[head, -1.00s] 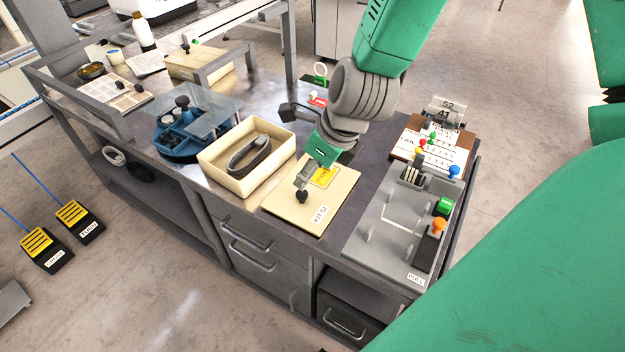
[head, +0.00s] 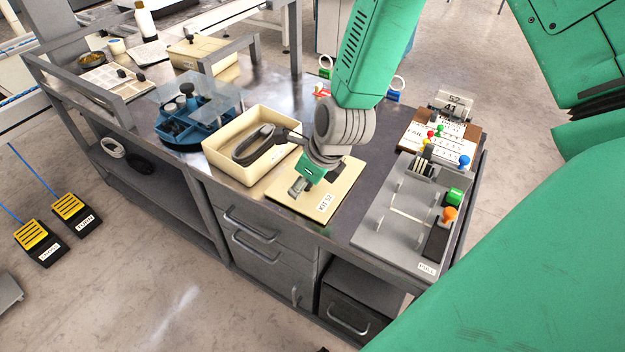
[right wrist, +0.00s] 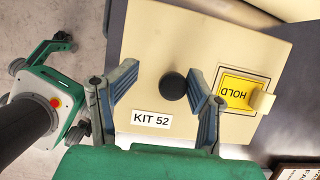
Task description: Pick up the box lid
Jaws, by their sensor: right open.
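The box lid (head: 341,192) is a flat cream panel lying on the bench, labelled KIT 52. In the right wrist view the lid (right wrist: 205,40) shows a round black knob (right wrist: 172,86) and a yellow HOLD label (right wrist: 238,92). My right gripper (head: 297,189) is low over the lid, with its open fingers on either side of the knob; it also shows in the right wrist view (right wrist: 164,78). Contact cannot be told. The knob is hidden in the head view.
An open cream box (head: 217,157) holding a dark grey loop stands left of the lid. A grey fixture (head: 385,235) with coloured knobs stands close on the right. Drawers lie below the bench's front edge.

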